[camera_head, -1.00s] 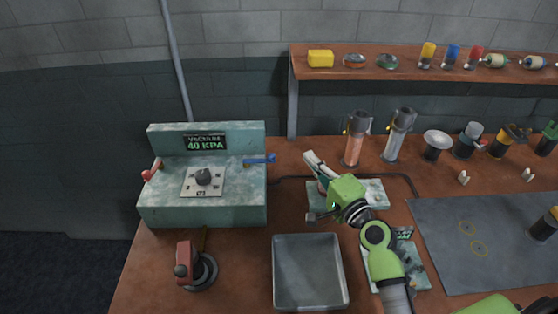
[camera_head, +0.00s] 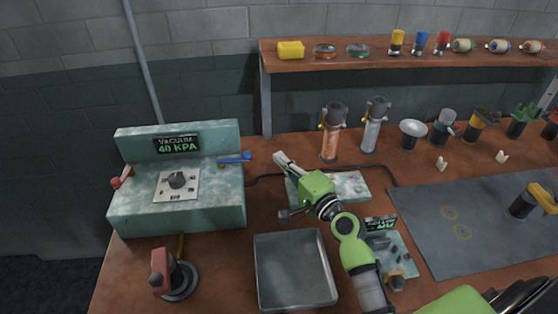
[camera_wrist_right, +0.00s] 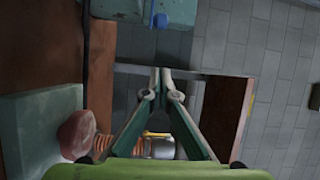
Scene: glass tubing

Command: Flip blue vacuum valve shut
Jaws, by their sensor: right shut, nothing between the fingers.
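The teal vacuum box (camera_head: 175,215) stands at the left of the bench, with a lit "VACUUM 40 KPA" display (camera_head: 177,145). The blue valve handle (camera_head: 235,158) lies about level at the right end of the box. It also shows at the top edge of the wrist view, as a blue piece (camera_wrist_right: 175,14) partly cut off. My right gripper (camera_head: 280,158) is shut and empty. Its fingertips point up-left, a short way right of the blue handle and apart from it. In the wrist view the fingertips (camera_wrist_right: 160,72) meet, below the blue piece. My left gripper is out of view.
A red-handled valve (camera_head: 120,178) is at the box's left end. An open grey tray (camera_head: 290,300) and a red-handled tool (camera_head: 165,270) are in front. Two upright cylinders, orange (camera_head: 332,140) and clear (camera_head: 374,128), stand behind my gripper. A dark mat (camera_head: 485,240) lies right.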

